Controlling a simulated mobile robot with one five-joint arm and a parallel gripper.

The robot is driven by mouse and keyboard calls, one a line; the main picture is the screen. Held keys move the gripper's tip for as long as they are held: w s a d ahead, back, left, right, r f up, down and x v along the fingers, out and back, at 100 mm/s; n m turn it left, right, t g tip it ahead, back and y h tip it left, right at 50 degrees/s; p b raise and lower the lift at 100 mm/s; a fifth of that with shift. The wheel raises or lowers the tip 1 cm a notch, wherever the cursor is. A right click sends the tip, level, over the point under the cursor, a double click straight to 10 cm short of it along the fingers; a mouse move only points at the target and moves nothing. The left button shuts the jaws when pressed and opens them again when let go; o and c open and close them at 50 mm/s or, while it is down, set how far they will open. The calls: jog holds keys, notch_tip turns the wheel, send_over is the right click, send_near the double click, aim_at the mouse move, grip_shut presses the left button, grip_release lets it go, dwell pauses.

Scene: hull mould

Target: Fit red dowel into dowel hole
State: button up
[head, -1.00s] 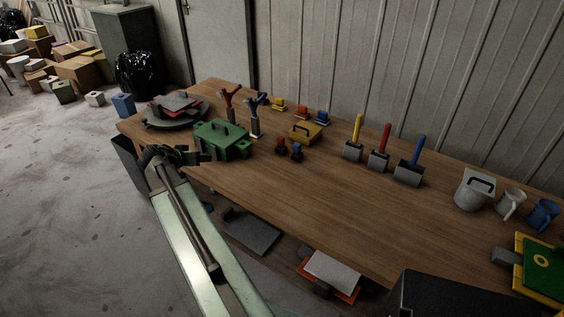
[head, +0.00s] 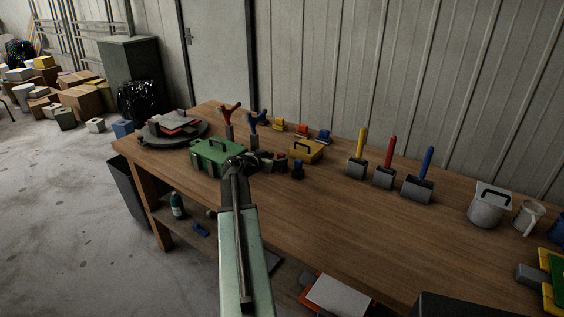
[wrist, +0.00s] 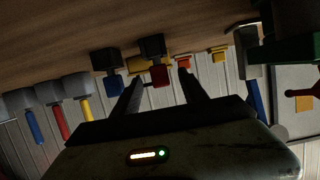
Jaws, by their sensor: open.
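The red dowel (wrist: 159,77) has a dark block-like end (wrist: 152,46). It shows in the wrist view, seen between my two fingers. My gripper (wrist: 161,80) is open, with its jaws on either side of the red piece; I cannot tell how far beyond the tips it is. In the head view my gripper (head: 268,161) reaches over the bench beside the green box and largely hides the red dowel. A similar blue piece (wrist: 115,84) stands beside it; it also shows in the head view (head: 298,170). I cannot make out the dowel hole.
The green toolbox (head: 217,155) is close left of my gripper. A yellow box (head: 306,150) stands behind it. Several scrapers with coloured handles, such as the red one (head: 386,165), stand to the right. The bench (head: 350,215) is clear in front.

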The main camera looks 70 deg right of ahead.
jog(key=b+x, duration=0.1)
jog(key=x, duration=0.3)
jog(key=shift+f, duration=0.15)
grip_shut()
